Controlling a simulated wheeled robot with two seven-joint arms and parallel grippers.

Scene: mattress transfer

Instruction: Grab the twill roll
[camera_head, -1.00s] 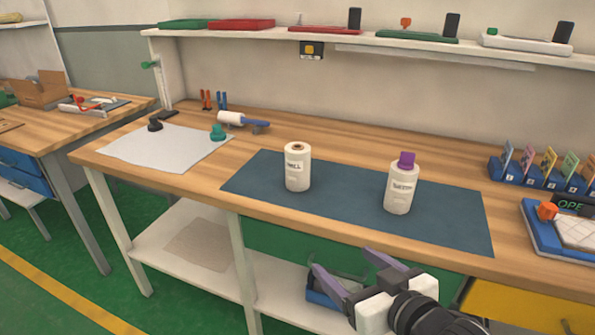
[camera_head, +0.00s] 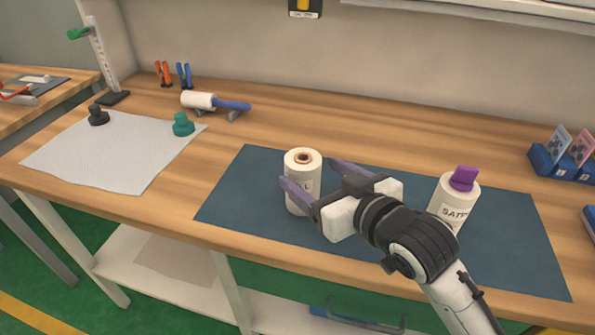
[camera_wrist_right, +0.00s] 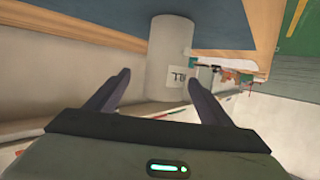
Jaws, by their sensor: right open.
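The twill roll (camera_head: 300,171) is a white cylinder with a dark hole in its top. It stands upright on the left part of the dark blue mat (camera_head: 240,200), its label partly covered. My right gripper (camera_head: 308,173) is open, its two purple-grey fingers pointing at the roll. One finger crosses the roll's front in the head view; the other is at its right. In the right wrist view, the roll (camera_wrist_right: 170,50) appears ahead between the open fingers (camera_wrist_right: 157,74), with no clear contact. My left gripper is out of view.
A second white roll (camera_head: 452,207) with a purple top, labelled like "SATIN", stands on the mat right of my wrist. A white sheet (camera_head: 110,155) with a black and a teal weight lies left. A blue-handled roller (camera_head: 200,101) sits behind.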

